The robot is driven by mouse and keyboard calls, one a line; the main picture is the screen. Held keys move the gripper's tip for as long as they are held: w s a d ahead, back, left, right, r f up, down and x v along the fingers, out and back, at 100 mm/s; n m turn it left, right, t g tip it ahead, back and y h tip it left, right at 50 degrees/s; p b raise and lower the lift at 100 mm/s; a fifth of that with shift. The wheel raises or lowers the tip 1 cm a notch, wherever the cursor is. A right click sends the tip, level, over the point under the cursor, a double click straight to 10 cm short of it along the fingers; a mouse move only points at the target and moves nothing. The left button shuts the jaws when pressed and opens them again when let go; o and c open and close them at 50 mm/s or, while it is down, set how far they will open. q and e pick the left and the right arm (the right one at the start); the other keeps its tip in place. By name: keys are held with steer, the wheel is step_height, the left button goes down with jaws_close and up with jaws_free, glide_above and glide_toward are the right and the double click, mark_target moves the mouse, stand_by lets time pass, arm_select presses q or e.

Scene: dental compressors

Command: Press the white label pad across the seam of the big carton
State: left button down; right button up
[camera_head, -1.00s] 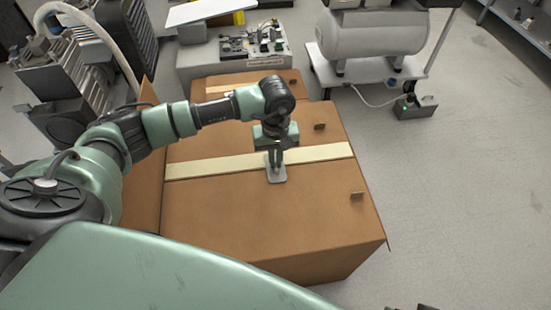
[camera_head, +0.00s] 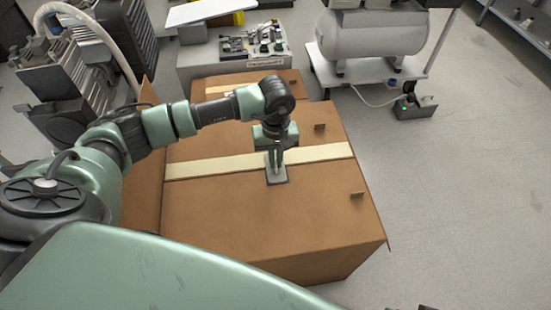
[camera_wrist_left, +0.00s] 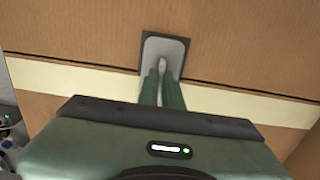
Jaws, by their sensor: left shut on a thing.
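The big carton (camera_head: 230,220) stands closed, with a cream tape strip (camera_head: 215,165) running along its top seam. My left gripper (camera_head: 277,161) points down over the tape and is shut on the grip of the label pad (camera_head: 277,176). The pad looks light grey-white with a dark border. It lies flat at the carton top, its near part on bare cardboard and its far part reaching the tape. In the left wrist view the pad (camera_wrist_left: 163,50) lies beyond the fingertips (camera_wrist_left: 161,76); the fingers hide its part over the tape. Firm contact cannot be told.
A smaller taped carton (camera_head: 245,82) and a bench with parts (camera_head: 250,42) stand behind. A compressor tank on a cart (camera_head: 370,35) is at the back right, with a small grey box (camera_head: 415,108) on the floor.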

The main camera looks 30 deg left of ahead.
arm_select(q)
steer(key=shift+f, duration=0.1)
steer(key=c, duration=1.5)
jaws_free()
arm_select(e)
steer(key=shift+w, duration=0.15)
arm_select(q)
steer(key=shift+r, duration=0.4)
step_height(320, 180, up, 7)
steer(key=shift+r+p, duration=0.1)
steer(key=shift+p, duration=0.5)
arm_select(e)
steer(key=x, duration=0.4)
steer(key=shift+s+f, duration=0.1)
steer(key=shift+s, duration=0.2)
arm_select(q)
steer(key=shift+d, duration=0.1)
